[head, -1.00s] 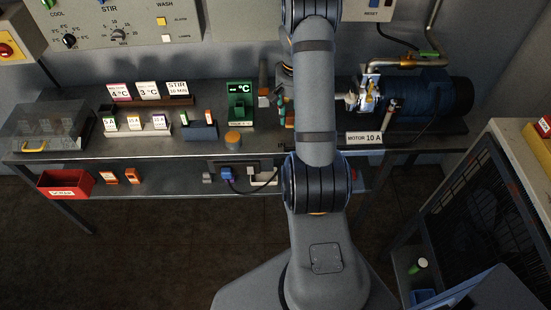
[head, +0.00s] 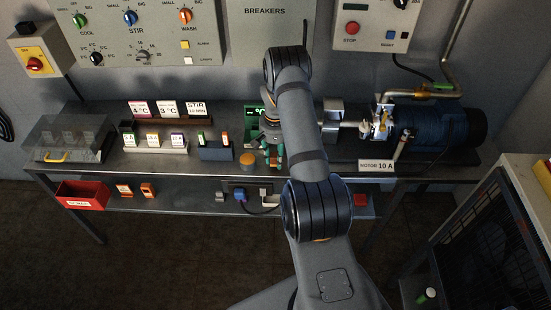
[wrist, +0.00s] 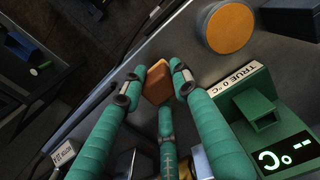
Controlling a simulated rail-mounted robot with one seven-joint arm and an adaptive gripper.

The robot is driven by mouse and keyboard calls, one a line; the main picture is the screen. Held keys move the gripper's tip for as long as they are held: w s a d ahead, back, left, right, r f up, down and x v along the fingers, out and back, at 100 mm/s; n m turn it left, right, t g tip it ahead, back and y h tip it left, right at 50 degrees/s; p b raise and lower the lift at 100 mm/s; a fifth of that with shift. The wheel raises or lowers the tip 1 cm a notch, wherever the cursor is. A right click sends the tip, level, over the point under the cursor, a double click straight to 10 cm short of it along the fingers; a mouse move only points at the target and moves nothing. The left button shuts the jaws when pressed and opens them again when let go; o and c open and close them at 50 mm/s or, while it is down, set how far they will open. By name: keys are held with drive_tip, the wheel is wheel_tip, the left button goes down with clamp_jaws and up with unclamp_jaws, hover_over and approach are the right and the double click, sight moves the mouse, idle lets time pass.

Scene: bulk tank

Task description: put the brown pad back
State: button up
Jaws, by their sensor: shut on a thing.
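In the wrist view the brown pad (wrist: 157,86), a small block with a paler top edge, sits between the tips of my green-fingered gripper (wrist: 156,82). The fingers are shut on it from the sides. It is over or near the front edge of the grey bench; I cannot tell its height. In the head view my gripper (head: 273,156) is over the middle of the bench, just right of an orange round knob-like disc (head: 247,160). The pad cannot be made out there.
A green display stand (wrist: 262,125) labelled TRUE 0 °C is close to my fingers; the orange disc (wrist: 229,28) is beyond it. A dark blue holder (head: 215,151) stands left, a motor and pump (head: 435,125) right. A lower shelf holds a red bin (head: 82,195).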

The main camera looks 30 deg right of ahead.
sight(275, 155)
drive_tip(key=shift+f, duration=0.8)
drive_tip(key=shift+f, duration=0.15)
drive_tip(key=o, duration=1.2)
drive_tip(key=shift+r, duration=0.35)
drive_tip(key=shift+w+r, duration=0.1)
drive_tip(key=shift+r, duration=0.25)
wheel_tip(275, 155, up, 11)
drive_tip(key=shift+b, duration=1.15)
